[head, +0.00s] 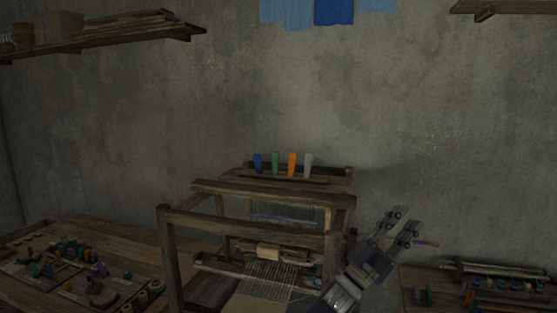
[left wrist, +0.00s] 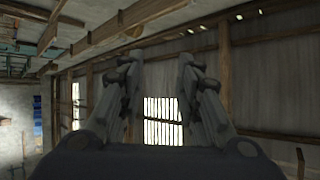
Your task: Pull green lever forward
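The green lever (head: 275,163) stands upright on top of the wooden handloom (head: 265,190), in a row between the blue lever (head: 258,163) and the orange lever (head: 292,163). A grey lever (head: 308,165) is at the right end of the row. My left gripper (head: 402,222) is in front of and to the right of the loom in the head view, lower than the levers and apart from them. Its fingers point up. In the left wrist view the fingers (left wrist: 158,75) stand apart with nothing between them. My right gripper is not in view.
A table with small coloured items (head: 60,270) is at the left, and another bench (head: 480,285) is at the right. A shelf (head: 110,35) hangs at upper left. Blue cloths (head: 333,12) hang on the wall. The space above the levers is clear.

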